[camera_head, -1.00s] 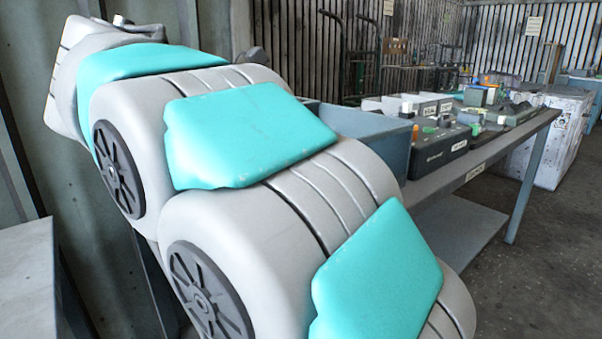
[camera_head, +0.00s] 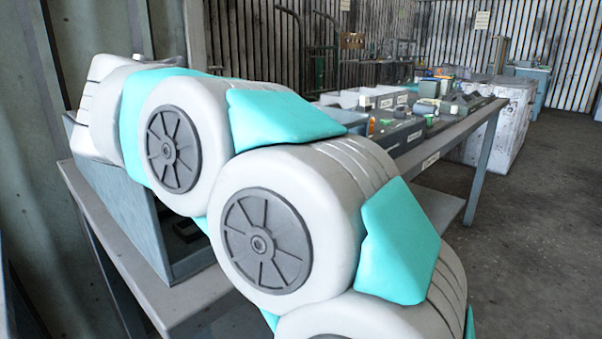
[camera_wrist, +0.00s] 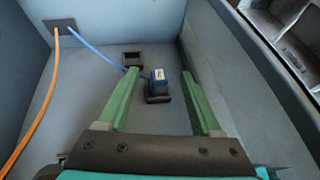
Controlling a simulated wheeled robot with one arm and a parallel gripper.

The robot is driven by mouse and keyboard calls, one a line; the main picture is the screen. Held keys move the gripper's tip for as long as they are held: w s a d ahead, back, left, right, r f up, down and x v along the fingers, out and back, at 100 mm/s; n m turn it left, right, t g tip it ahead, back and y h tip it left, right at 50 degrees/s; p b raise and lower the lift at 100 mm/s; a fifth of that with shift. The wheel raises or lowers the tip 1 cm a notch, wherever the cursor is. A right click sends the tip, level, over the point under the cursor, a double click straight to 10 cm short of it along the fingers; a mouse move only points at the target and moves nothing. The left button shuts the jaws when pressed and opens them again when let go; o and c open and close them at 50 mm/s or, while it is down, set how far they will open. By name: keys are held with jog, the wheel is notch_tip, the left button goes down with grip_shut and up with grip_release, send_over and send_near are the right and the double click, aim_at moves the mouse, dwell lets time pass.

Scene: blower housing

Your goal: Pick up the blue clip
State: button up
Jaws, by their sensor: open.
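The blue clip (camera_wrist: 159,75) shows in the wrist view as a small blue block with a pale label, on a dark piece at the floor of a grey-blue bin (camera_wrist: 215,42). My gripper (camera_wrist: 160,72) is open, with one green finger to the left of the clip and one to the right. There is a gap on both sides, and nothing is held. I cannot tell how far above the clip the fingertips are. In the head view my arm hides the gripper and the clip.
A blue cable (camera_wrist: 95,48) and an orange cable (camera_wrist: 45,100) run from a dark wall plate (camera_wrist: 60,26). A small dark square holder (camera_wrist: 132,60) lies left of the clip. In the head view, a long bench (camera_head: 440,146) carries several boxes; open floor lies right.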

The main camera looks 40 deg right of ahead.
jog(key=shift+c, duration=0.3)
grip_shut()
dwell(0.3)
